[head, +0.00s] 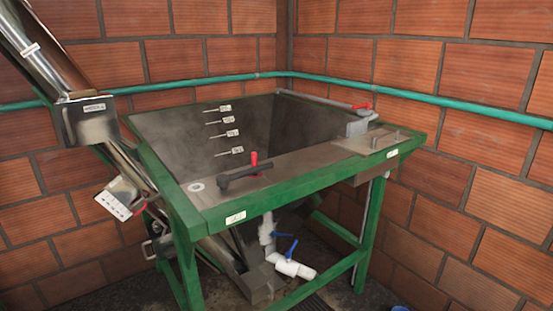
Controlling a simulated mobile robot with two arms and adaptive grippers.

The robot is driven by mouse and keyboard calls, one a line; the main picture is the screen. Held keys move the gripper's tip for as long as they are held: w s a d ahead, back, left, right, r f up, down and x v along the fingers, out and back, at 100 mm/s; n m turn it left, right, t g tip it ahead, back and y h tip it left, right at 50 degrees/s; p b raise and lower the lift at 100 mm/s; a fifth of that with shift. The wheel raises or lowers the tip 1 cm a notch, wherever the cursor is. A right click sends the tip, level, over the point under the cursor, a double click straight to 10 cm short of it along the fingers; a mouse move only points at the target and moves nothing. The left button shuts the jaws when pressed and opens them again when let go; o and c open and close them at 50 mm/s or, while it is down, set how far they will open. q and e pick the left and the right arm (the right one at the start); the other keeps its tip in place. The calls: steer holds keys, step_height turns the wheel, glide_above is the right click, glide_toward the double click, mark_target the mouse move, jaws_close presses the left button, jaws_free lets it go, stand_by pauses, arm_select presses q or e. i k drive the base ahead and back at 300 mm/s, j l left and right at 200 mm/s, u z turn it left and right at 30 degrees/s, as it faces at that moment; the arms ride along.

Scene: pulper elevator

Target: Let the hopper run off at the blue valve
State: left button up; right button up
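The hopper (160,125) is a grey metal basin in a green frame (190,205), standing in the corner of the brick walls. I see no coffee or water clearly inside it; its bottom is partly hidden by the front deck. Below the front edge, a white pipe (296,268) comes down and bends to the right, with its open end low near the floor. The blue valve handle (291,249) sits on this pipe, tilted upward. I cannot tell whether the valve is open or shut. Neither of my grippers is in view.
A black lever with a red knob (253,160) lies on the front deck (290,170). A red-handled tap (362,106) is at the back right. A steel elevator tube (40,45) rises at the left, near a white control box (113,205). A green pipe (450,111) follows the walls.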

mark_target(288, 255)
steer(key=l+u, duration=0.15)
steer(key=l, duration=2.7)
steer(key=i+l, duration=0.2)
steer(key=i, duration=0.25)
steer(key=i+l, duration=0.2)
steer(key=i, duration=0.25)
